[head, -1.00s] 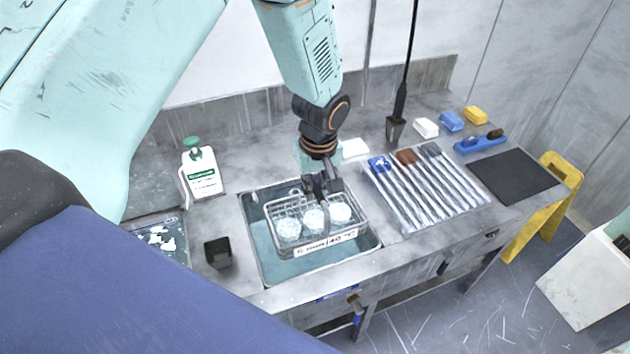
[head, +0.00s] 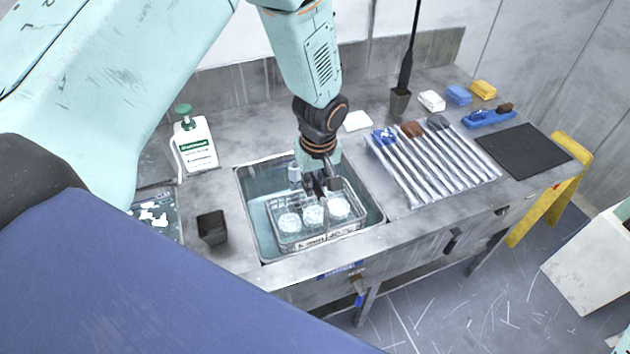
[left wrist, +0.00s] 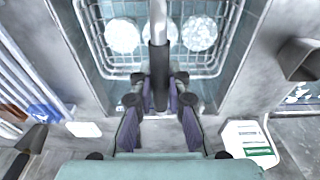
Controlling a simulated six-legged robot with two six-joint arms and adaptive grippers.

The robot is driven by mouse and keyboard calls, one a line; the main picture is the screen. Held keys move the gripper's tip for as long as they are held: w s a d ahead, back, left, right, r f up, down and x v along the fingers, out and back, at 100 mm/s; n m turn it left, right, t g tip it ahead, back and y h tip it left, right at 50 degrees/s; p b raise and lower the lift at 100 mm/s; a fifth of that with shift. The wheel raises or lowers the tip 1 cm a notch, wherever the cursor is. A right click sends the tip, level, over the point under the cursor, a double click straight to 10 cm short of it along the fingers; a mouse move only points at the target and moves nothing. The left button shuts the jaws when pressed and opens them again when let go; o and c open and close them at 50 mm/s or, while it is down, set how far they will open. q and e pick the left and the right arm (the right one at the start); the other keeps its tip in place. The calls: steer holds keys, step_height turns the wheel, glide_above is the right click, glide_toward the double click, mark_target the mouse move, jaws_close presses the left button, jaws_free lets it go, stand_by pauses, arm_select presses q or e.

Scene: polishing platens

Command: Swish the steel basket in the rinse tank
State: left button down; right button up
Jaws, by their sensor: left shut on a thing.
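In the left wrist view the handle (left wrist: 159,65) runs between the fingers of my left gripper (left wrist: 160,88), with the basket's wire wall (left wrist: 215,72) beyond. How deep the basket's underside sits is hidden. My right gripper is not in view.
A white pump bottle (head: 196,145) and a dark cup (head: 212,228) stand left of the tank. A wall stands close behind the counter.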

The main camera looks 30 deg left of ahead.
mark_target(315, 214)
arm_select(q)
step_height(315, 214, down, 2)
steer(key=shift+s+d+f+b, duration=0.15)
steer(key=shift+f+b, duration=0.1)
steer(key=shift+b, duration=0.7)
steer(key=f+b, duration=0.2)
steer(key=f, duration=0.1)
steer(key=shift+w+f, duration=0.15)
steer(key=shift+w, duration=0.05)
step_height(315, 214, down, 3)
steer(key=b, duration=0.3)
steer(key=shift+s, duration=0.15)
steer(key=shift+f+b, duration=0.85)
steer(key=shift+f, duration=0.15)
steer(key=shift+r, duration=0.1)
